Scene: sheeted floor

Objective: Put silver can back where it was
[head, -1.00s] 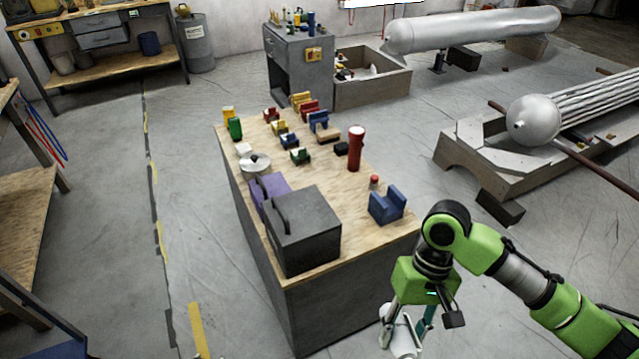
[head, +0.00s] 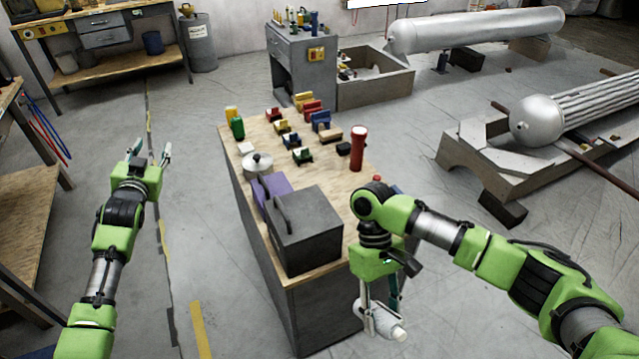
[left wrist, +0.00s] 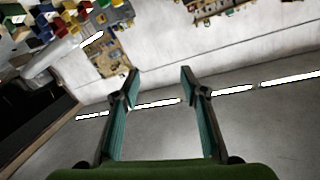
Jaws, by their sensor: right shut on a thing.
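The silver can (head: 384,324) is pale and tilted. My right gripper (head: 380,312) is shut on it, just off the right front corner of the wooden-topped workbench (head: 322,262) and below its top level. The fingers hide part of the can. My left gripper (head: 151,156) is open and empty above the floor, left of the workbench. Its two parted fingers also show in the left wrist view (left wrist: 160,78), with nothing between them.
On the workbench stand a dark grey box (head: 307,235), a purple thing (head: 272,190), a lidded pot (head: 258,163), a red flashlight (head: 358,148) and several coloured blocks. Floor left of the workbench is clear.

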